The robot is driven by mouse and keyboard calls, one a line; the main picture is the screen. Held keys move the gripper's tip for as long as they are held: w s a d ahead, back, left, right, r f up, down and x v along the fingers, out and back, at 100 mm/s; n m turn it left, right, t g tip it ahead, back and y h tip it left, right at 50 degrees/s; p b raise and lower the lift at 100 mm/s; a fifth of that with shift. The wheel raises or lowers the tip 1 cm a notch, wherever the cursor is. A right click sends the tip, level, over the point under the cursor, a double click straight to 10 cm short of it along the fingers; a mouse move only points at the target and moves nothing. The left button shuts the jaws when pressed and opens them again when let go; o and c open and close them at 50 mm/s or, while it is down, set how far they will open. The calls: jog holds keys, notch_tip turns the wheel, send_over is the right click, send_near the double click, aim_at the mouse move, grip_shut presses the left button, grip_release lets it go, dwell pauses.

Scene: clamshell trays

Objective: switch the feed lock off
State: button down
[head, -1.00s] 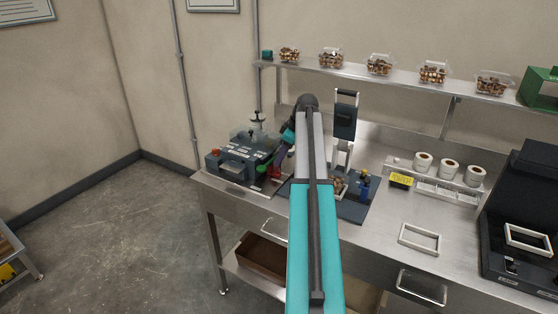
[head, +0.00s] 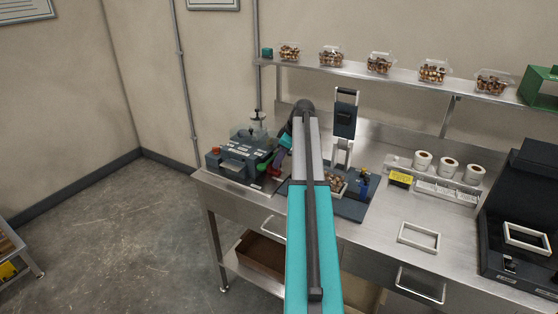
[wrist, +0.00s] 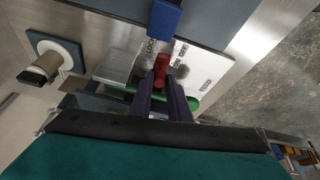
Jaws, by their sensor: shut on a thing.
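The feed lock's red handle (wrist: 161,68) shows in the wrist view, standing up from a white plate (wrist: 205,72) with printed labels, one reading LOCK. My gripper (wrist: 160,80) is shut on the red handle, with one purple finger on each side of it. In the head view the red handle (head: 273,170) is small, at the right end of the grey machine (head: 232,164). My gripper (head: 278,161) reaches down to it there. The fingers hide part of the plate, and I cannot read whether the handle points at on or off.
A green part (wrist: 205,103) lies close beside the fingers, and a blue block (wrist: 165,18) stands just beyond the handle. A dark stand with an upright press (head: 344,125) is right of the machine. The bench's middle holds a white frame (head: 419,238).

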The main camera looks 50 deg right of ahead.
jog(key=shift+s+d, duration=0.25)
jog(key=shift+s, duration=0.5)
jog(key=shift+s+d, duration=0.2)
jog(key=shift+s, duration=0.55)
jog(key=c, duration=1.7)
grip_release()
jog(key=shift+s, duration=0.1)
jog(key=shift+o, duration=0.2)
jog(key=shift+r+b, duration=0.15)
jog(key=shift+b, duration=0.15)
jog(key=b+v, duration=0.2)
jog(key=v, duration=1.1)
jog(key=shift+r+b, duration=0.25)
jog(key=shift+b, duration=0.05)
